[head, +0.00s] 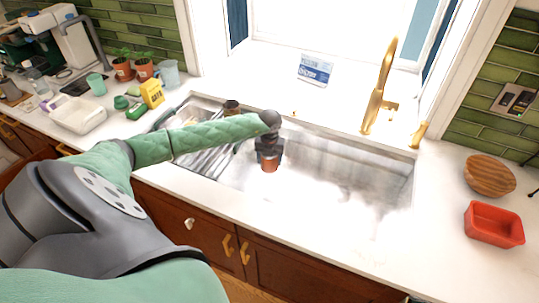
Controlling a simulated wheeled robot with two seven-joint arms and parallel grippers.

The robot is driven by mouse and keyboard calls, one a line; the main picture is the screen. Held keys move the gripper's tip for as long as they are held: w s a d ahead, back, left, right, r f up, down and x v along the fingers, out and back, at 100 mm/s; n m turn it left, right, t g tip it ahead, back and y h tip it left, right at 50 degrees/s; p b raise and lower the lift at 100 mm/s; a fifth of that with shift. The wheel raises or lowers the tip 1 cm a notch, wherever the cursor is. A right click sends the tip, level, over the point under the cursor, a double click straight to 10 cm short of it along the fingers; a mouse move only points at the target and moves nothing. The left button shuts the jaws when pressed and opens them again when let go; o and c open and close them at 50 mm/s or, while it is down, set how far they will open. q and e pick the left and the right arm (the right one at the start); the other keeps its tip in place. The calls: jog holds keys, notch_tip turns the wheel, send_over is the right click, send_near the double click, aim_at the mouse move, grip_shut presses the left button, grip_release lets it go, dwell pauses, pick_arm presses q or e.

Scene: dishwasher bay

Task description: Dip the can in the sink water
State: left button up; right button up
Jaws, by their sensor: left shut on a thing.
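My left arm reaches in from the left over the sink. My left gripper (268,158) points down inside the basin and is shut on an orange-brown can (269,166), of which only the lower part shows below the fingers. The sink (335,160) is a wide basin with a hazy white surface in its lower part that looks like water or suds. I cannot tell whether the can touches the water. My right gripper is not in view.
A golden faucet (379,95) stands behind the basin. A drying rack (205,155) is at the sink's left. A red tub (494,224) and a wooden bowl (489,175) are on the right counter. A white tray (82,115), a yellow box (152,93) and potted plants are at left.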

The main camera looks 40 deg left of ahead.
pick_arm(q)
jog(key=shift+r, duration=0.7)
jog(key=shift+r+p, duration=0.4)
jog(key=shift+r, duration=0.95)
notch_tip(320, 180, up, 8)
jog(key=p, duration=0.3)
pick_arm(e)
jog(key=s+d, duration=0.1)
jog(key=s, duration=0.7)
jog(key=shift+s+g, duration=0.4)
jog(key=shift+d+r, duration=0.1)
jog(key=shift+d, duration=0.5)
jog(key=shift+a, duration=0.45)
